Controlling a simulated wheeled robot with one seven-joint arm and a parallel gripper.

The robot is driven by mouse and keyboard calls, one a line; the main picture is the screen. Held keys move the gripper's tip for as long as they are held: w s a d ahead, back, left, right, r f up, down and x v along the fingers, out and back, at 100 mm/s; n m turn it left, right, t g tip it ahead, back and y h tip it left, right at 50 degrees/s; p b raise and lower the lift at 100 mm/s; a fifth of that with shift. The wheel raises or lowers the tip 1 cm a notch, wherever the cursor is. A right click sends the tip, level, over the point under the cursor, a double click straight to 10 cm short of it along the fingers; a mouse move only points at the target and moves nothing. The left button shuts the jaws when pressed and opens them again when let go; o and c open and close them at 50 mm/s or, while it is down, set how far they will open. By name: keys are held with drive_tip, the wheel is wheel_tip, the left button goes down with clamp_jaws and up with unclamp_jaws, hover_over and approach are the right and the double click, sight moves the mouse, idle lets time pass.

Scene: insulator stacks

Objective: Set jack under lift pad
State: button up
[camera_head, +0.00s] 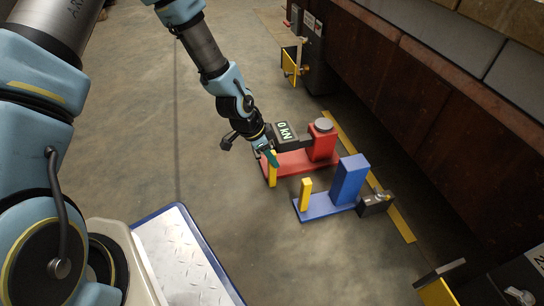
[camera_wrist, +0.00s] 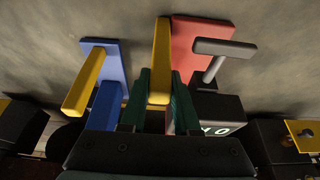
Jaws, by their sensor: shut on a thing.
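The red jack (camera_head: 292,162) stands on the floor, with a flat red base, a red column topped by a grey round pad, and a black box reading "0 kN". My gripper (camera_head: 267,154) is at the yellow post (camera_head: 272,175) on the near end of its base. In the wrist view my green fingers (camera_wrist: 158,95) are shut on this yellow post (camera_wrist: 161,50), one on each side. The red base (camera_wrist: 205,35) is behind it. The blue jack (camera_head: 348,180) stands just right of the red one, with its own yellow post. I cannot tell which thing is the lift pad.
A yellow floor line (camera_head: 397,222) runs behind the jacks along a dark wall (camera_head: 440,110). Black boxes with yellow plates (camera_head: 289,66) stand by the wall, at the far end and near right. The floor left of the jacks (camera_head: 220,185) is clear.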

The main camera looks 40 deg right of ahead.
clamp_jaws()
idle(0.9)
